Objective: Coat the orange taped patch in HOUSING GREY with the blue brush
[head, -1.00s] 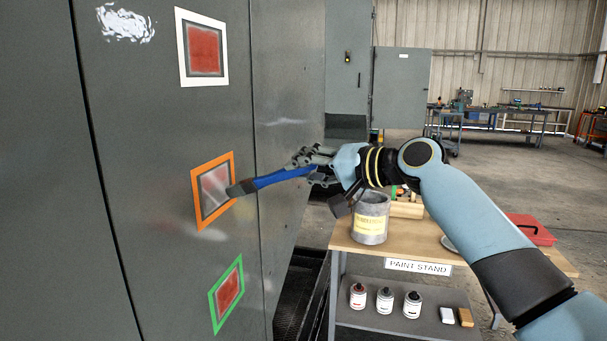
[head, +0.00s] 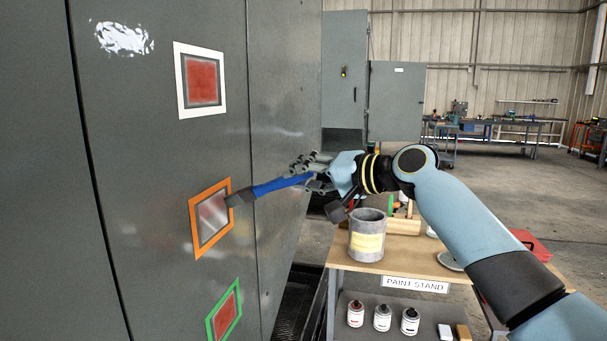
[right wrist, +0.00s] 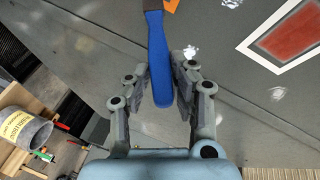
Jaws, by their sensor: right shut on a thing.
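The orange taped patch (head: 211,219) is on the grey enclosure wall, low and left of centre in the head view. Inside its orange frame the surface is mostly grey, with a whitish sheen and a faint reddish tint. My right gripper (head: 312,178) is shut on the blue brush (head: 283,184). The brush points left, and its dark bristles (head: 240,198) are at the patch's right edge; I cannot tell if they touch. In the right wrist view the blue handle (right wrist: 158,65) lies between the fingers, and a corner of orange tape shows at the top. My left gripper is not in view.
A white-framed red patch (head: 202,80) is above and a green-framed one (head: 224,311) below. A grey can with a yellow label (head: 367,240) stands on the paint stand (head: 405,262). Small cans sit on its lower shelf. Open floor lies to the right.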

